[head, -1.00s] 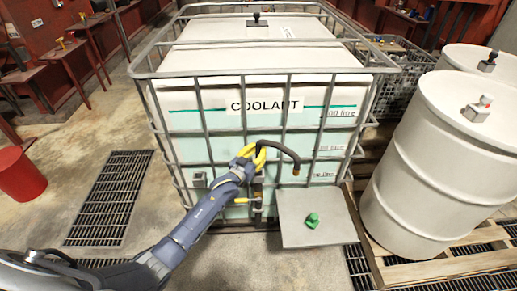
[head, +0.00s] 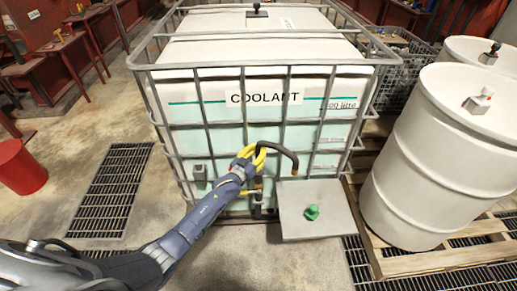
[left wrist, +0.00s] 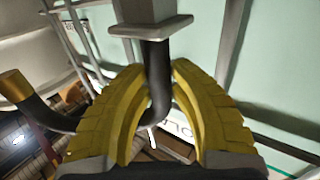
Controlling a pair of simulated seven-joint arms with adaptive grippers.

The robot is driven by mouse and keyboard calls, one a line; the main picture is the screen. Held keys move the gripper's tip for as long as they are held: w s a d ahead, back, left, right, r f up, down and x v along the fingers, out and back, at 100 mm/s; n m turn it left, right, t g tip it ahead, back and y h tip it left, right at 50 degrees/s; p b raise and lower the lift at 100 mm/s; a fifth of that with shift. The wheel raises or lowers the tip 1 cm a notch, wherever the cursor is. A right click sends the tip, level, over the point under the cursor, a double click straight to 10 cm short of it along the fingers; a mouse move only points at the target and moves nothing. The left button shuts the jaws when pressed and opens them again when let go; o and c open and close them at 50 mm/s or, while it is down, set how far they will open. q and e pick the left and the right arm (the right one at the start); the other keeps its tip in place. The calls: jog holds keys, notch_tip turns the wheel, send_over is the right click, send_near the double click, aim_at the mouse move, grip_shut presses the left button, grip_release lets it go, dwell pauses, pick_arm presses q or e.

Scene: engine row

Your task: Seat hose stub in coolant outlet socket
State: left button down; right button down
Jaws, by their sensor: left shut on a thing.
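My left gripper (head: 259,153) has yellow fingers and is shut on a black hose stub (head: 285,153) in front of the coolant tank (head: 215,115). The stub bends to the right and down, to a brass-coloured end that hangs free above the grey plate. In the left wrist view the fingers (left wrist: 158,75) close around the dark stub (left wrist: 157,100), with a square grey block (left wrist: 150,27) just beyond them and the brass end at the left. The outlet fitting (head: 257,196) with a yellow handle is low on the tank front, below the gripper and partly hidden. My right gripper is out of view.
A grey plate (head: 328,222) with a green cap-like piece (head: 312,212) on it juts out at the tank's front right. White drums (head: 440,150) stand on a pallet at the right. Metal cage bars cross the tank front.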

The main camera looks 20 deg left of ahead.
pick_arm(q)
jog(key=shift+f, duration=1.05)
jog(key=shift+f, duration=0.15)
jog(key=c, duration=1.3)
grip_release()
jog(key=shift+o, duration=0.7)
jog(key=shift+f, duration=0.15)
jog(key=v, duration=1.2)
